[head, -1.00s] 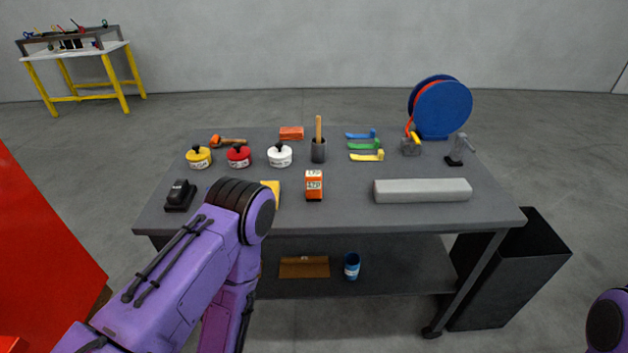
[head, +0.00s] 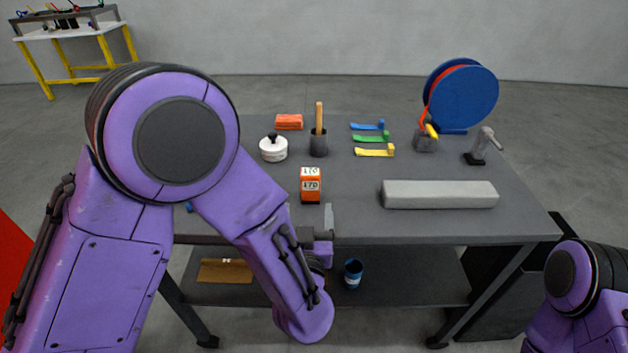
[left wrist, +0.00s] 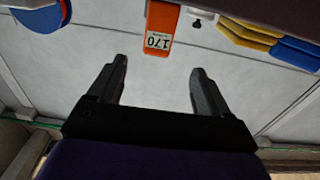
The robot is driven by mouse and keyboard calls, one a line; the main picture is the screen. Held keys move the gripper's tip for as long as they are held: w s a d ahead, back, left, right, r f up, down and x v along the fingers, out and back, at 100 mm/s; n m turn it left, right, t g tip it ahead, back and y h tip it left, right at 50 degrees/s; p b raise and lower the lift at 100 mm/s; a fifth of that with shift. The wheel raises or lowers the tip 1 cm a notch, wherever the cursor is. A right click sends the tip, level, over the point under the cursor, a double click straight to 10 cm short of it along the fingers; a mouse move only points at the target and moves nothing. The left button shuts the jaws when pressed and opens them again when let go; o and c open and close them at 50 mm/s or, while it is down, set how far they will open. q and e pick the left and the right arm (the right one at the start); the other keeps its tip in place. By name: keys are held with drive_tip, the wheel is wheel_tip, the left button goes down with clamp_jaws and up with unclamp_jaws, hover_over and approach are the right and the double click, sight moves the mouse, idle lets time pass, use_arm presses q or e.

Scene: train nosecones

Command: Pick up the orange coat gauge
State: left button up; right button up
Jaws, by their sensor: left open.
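The orange coat gauge (head: 310,187) stands on the grey table near its front edge, with a white label reading 170. In the left wrist view the gauge (left wrist: 161,20) is at the top centre, beyond the fingertips and roughly in line with the gap between them. My left gripper (left wrist: 158,78) is open and empty, its two dark fingers apart. In the head view my left gripper (head: 328,222) is partly hidden by its arm, at the table's front edge just below the gauge. My right arm shows at the lower right, its gripper out of frame.
A long grey block (head: 440,195) lies to the right of the gauge. A white lidded pot (head: 273,149) and a dark cup with a wooden handle (head: 318,146) stand behind it. In the left wrist view, yellow and blue pads (left wrist: 265,38) lie to its right.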

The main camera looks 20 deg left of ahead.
sight(310, 184)
use_arm(q)
drive_tip(key=x, duration=0.5)
drive_tip(key=shift+f+p, duration=0.25)
drive_tip(key=shift+p, duration=0.1)
drive_tip(key=x, duration=0.1)
drive_tip(key=p+x, duration=0.1)
drive_tip(key=x, duration=0.1)
drive_tip(key=shift+w+d+r, duration=0.15)
drive_tip(key=shift+w+r, duration=0.1)
drive_tip(key=shift+w, duration=0.05)
drive_tip(key=shift+w+f, duration=0.15)
drive_tip(key=shift+w, duration=0.25)
drive_tip(key=shift+s, duration=0.1)
drive_tip(key=c, duration=1.2)
